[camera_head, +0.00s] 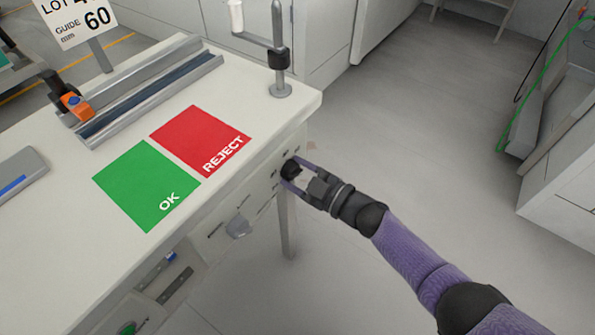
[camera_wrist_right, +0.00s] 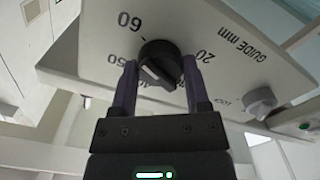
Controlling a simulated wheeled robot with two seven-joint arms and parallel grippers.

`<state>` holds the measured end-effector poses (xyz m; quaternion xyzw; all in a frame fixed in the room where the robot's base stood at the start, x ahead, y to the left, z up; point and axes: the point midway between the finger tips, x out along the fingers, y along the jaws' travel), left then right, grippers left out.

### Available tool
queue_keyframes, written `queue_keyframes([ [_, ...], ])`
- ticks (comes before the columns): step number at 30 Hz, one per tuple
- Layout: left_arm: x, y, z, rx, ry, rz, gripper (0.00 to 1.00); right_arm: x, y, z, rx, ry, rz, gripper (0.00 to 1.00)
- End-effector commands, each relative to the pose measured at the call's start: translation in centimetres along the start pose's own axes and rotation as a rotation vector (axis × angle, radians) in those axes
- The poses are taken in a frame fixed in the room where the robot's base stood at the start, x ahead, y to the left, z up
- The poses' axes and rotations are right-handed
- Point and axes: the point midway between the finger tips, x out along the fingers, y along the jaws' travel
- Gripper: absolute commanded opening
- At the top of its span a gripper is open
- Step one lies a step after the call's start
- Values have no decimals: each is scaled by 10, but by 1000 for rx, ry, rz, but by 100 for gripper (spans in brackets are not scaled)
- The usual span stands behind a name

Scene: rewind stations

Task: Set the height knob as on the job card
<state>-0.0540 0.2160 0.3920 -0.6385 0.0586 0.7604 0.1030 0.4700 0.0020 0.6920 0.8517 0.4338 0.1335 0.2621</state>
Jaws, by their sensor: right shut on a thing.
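The job card (camera_head: 80,18) stands at the top left in the head view and reads GUIDE mm 60; its upper line is partly cut off. The black knob (camera_head: 290,170) is on the bench's front panel. In the right wrist view the knob (camera_wrist_right: 160,64) sits on a dial marked GUIDE mm, with 60, 50 and 20 legible and other marks partly hidden. A white pointer line crosses the knob; I cannot tell its exact reading. My right gripper (camera_head: 293,175) is shut on the knob, one finger on each side, as the wrist view also shows (camera_wrist_right: 160,72). My left gripper is not in view.
A grey knob (camera_wrist_right: 259,101) labelled LOCK is beside the dial. Green OK (camera_head: 145,185) and red REJECT (camera_head: 200,140) pads lie on the bench top. A metal rail (camera_head: 150,98) and a crank post (camera_head: 279,60) stand behind.

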Motion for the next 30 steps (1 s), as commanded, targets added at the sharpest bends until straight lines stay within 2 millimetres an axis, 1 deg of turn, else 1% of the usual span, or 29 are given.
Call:
queue_keyframes([
  [10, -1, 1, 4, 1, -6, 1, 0, 0, 0, 1, 83, -3, -1, 1],
  [18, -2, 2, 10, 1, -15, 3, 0, 0, 0, 1, 91, -2, 0, 1],
  [23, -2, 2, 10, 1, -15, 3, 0, 0, 0, 1, 91, -2, 0, 1],
  [24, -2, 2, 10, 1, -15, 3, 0, 0, 0, 1, 91, -2, 0, 66],
  [26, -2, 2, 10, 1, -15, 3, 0, 0, 0, 1, 90, -2, 0, 79],
  [27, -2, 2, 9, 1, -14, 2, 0, 0, 0, 1, 90, -2, 0, 88],
  [28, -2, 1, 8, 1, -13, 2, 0, 0, 0, 1, 90, -2, 0, 94],
  [30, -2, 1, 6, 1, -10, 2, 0, 0, 0, 0, 90, -1, 0, 96],
])
